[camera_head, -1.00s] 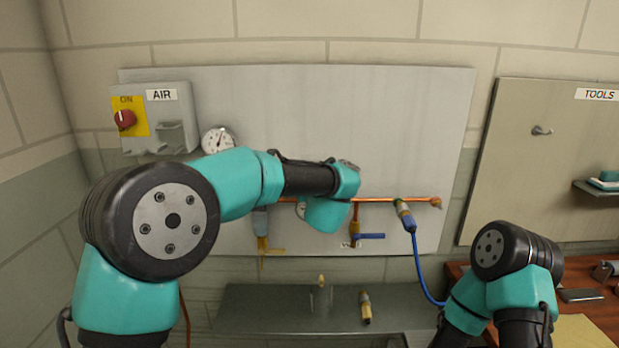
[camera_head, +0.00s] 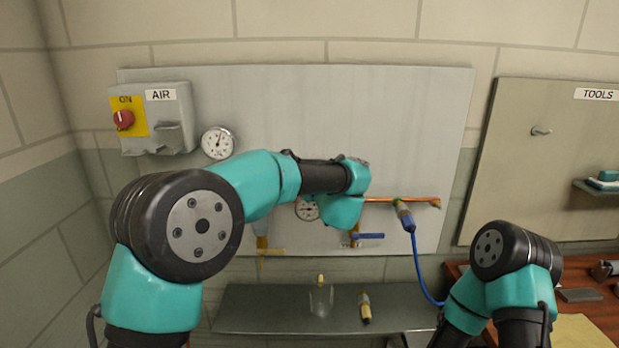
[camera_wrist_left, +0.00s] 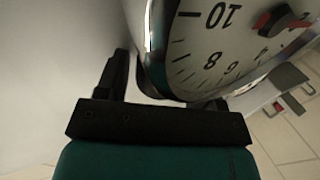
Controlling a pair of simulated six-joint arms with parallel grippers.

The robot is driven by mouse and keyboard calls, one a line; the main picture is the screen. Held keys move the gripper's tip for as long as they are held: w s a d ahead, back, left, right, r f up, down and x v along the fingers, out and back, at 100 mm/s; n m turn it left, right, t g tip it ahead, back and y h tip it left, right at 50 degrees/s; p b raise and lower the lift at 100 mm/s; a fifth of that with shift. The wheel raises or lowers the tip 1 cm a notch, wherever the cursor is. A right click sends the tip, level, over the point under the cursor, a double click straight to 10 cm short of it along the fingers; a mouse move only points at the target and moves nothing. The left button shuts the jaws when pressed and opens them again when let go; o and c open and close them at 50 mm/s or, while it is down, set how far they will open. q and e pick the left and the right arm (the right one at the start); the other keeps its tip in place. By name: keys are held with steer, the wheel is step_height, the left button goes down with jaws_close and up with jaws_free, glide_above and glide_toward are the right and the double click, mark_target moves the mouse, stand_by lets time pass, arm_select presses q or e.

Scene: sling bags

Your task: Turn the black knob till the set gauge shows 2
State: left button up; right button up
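A small round gauge (camera_head: 306,208) sits under the copper pipe, partly behind my left arm; its reading is too small to tell. In the left wrist view a white gauge face (camera_wrist_left: 225,45) with a shiny rim is very close, marked 10, 8 and 6, with a red and dark pointer hub. My left gripper (camera_wrist_left: 165,92) has its fingers apart beside this gauge, one finger mostly hidden behind the rim. In the head view this gripper is hidden behind its own arm. My right gripper is out of view.
A larger gauge (camera_head: 217,143) hangs beside the AIR box (camera_head: 158,118) with its red switch (camera_head: 123,119). A blue-handled valve (camera_head: 367,236) and a blue hose (camera_head: 419,265) are to the right. A shelf (camera_head: 260,309) below holds a brass fitting (camera_head: 365,307).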

arm_select(q)
steer(key=shift+o, duration=0.7)
steer(key=shift+s+d, duration=0.1)
steer(key=shift+s, duration=0.05)
steer(key=v, duration=1.7)
